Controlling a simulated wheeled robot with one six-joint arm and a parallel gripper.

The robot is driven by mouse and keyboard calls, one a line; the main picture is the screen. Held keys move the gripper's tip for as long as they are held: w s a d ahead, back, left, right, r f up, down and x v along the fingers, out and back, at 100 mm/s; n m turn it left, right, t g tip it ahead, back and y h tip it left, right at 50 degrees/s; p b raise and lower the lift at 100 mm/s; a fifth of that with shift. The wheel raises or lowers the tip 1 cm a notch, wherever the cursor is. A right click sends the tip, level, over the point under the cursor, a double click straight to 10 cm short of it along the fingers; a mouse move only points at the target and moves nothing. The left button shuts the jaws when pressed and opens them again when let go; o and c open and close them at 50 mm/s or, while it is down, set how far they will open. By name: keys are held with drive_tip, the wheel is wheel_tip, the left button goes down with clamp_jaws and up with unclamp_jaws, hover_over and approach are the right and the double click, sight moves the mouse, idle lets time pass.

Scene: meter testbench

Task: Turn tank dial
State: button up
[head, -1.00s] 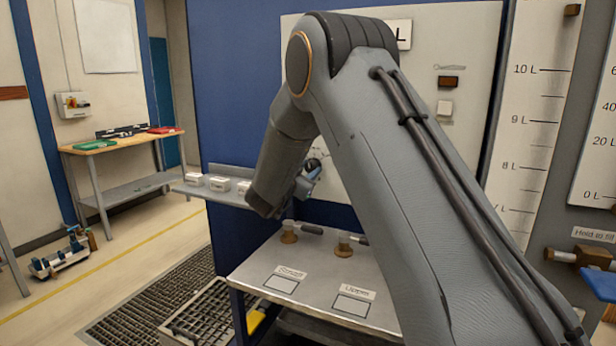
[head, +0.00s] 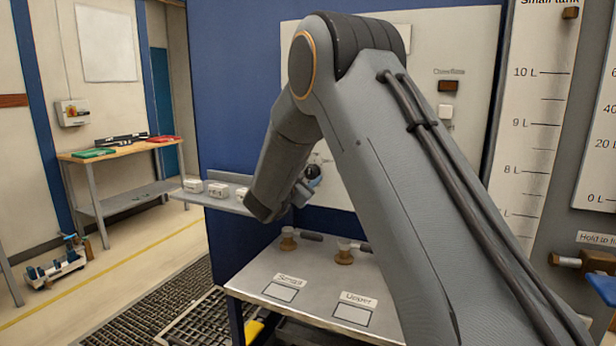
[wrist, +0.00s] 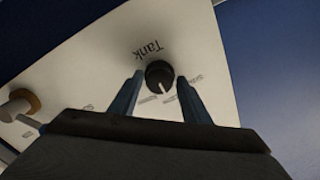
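The tank dial (wrist: 159,75) is a round black knob with a white pointer line on a pale panel, under the word "Tank" in the wrist view. Small labels around it are too blurred to read. My gripper (wrist: 160,90) is open, with its two blue fingers apart on either side of the dial's near edge. I see no finger clearly touching the knob. In the head view my gripper (head: 303,192) is at the panel, largely hidden behind my arm, and a dark round knob (head: 313,172) shows just beyond the fingers.
A metal bench (head: 262,262) with two valve handles and labelled plates stands below my arm. A shelf (head: 222,204) with small white boxes is left of my gripper. A brass tap-like fitting (head: 566,261) is at right. The floor at left is mostly open.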

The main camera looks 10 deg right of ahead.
drive_tip(key=shift+o, duration=0.5)
drive_tip(key=shift+s+a+f, duration=0.1)
drive_tip(key=shift+s+a, duration=0.1)
drive_tip(key=shift+s, duration=0.05)
drive_tip(key=b+v, duration=0.1)
drive_tip(key=v, duration=0.6)
